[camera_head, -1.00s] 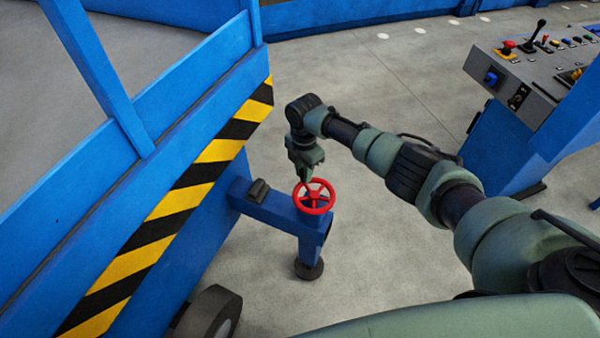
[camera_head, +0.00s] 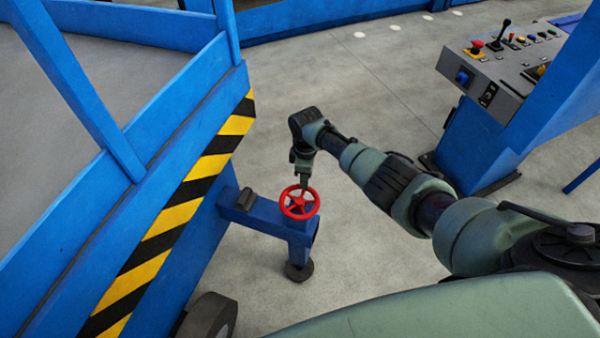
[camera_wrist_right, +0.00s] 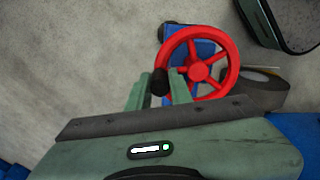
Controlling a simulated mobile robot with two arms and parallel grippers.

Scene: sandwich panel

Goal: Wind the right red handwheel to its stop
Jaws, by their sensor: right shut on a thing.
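The red handwheel (camera_head: 299,203) is a spoked wheel on top of a blue outrigger leg (camera_head: 270,218). My right gripper (camera_head: 303,184) reaches down to the far side of its rim. In the right wrist view, the red handwheel (camera_wrist_right: 199,71) lies beyond the fingers of my right gripper (camera_wrist_right: 160,88). A dark knob (camera_wrist_right: 160,81) at the edge of the wheel sits between the fingers, which are shut on it. My left gripper is not in view.
A blue platform with yellow-black striped edge (camera_head: 180,215) stands at the left. A grey control panel (camera_head: 510,65) on a blue post is at the upper right. A dark wheel (camera_head: 208,318) is at the bottom. Grey floor (camera_head: 370,265) is open around the leg.

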